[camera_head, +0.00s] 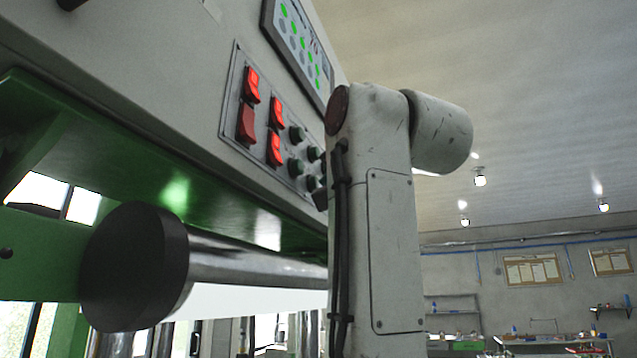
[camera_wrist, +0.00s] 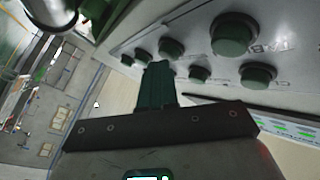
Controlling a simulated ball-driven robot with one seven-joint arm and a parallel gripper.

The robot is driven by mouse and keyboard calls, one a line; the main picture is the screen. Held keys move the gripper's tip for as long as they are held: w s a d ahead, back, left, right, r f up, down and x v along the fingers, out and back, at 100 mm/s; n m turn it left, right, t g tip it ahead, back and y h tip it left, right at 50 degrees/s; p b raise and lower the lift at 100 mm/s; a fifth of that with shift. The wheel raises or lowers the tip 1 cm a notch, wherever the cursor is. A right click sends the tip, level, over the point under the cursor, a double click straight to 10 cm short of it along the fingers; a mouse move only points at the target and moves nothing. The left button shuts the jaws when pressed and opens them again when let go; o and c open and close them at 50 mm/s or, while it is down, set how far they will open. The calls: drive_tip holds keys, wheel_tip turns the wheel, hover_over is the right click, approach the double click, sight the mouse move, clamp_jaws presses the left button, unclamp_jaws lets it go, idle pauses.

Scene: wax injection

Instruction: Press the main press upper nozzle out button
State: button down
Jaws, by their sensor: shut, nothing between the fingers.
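The press control panel (camera_head: 236,105) is on the machine's pale front in the head view, with several dark green round buttons (camera_head: 296,133) beside red rocker switches. In the wrist view the panel (camera_wrist: 185,22) crosses the top, with a large green button (camera_wrist: 234,34) at the right and smaller ones, including a middle one (camera_wrist: 171,48), to the left. I cannot tell which is the upper nozzle out button. My gripper (camera_wrist: 158,66) is shut and empty, its tips close to the smaller buttons; contact cannot be told.
Red rocker switches (camera_head: 252,85) sit left of the buttons. A display with green lights (camera_head: 300,45) is above them. A metal roller with a black end (camera_head: 135,265) juts out below the green underside (camera_head: 160,185). Open room lies to the right.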

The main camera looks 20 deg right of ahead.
drive_tip(key=shift+a, duration=0.1)
idle(0.5)
drive_tip(key=shift+s+d, duration=0.4)
drive_tip(key=shift+d, duration=0.25)
drive_tip(key=s+d+b, duration=0.1)
drive_tip(key=d, duration=0.1)
drive_tip(key=s+d, duration=0.2)
drive_tip(key=shift+b, duration=0.35)
idle(0.7)
